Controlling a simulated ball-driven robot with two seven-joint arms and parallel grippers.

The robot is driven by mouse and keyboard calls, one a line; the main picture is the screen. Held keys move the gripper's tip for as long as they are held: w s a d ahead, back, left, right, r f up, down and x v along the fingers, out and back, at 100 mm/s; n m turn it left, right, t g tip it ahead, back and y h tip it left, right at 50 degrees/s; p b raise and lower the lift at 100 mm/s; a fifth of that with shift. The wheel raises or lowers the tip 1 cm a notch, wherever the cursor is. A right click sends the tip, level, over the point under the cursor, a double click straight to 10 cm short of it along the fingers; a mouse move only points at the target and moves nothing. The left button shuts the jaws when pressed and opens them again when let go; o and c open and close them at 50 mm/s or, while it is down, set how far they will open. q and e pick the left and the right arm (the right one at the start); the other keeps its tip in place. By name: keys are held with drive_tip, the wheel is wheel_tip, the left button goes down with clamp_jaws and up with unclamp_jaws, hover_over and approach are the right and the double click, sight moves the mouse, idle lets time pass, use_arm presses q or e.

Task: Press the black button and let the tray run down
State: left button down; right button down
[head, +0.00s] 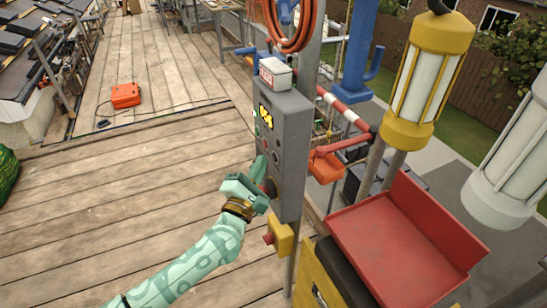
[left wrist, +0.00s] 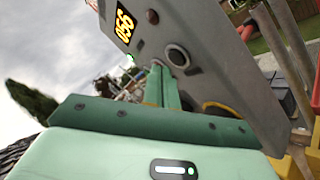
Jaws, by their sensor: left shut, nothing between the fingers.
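A grey control box (head: 288,145) on a post has a yellow digit display and several buttons on its face. My left gripper (head: 262,167) is shut and empty, its fingertips at the face of the box. In the left wrist view the shut fingers (left wrist: 160,80) end close beside a round black button with a pale ring (left wrist: 178,56); I cannot tell whether they touch it. A smaller dark button (left wrist: 152,17) is further up the face. A red tray (head: 400,230) is at the right; I cannot tell whether it is the one that runs. My right gripper is out of view.
An orange hose coil (head: 287,25) hangs above the box. A yellow box with a red button (head: 268,238) is below it. Lanterns (head: 428,75) stand at the right. An orange case (head: 126,95) lies on the wooden deck (head: 110,190), which is largely clear at the left.

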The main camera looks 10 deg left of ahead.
use_arm(q)
drive_tip(key=shift+d, duration=0.1)
drive_tip(key=shift+w+d, duration=0.25)
idle(0.3)
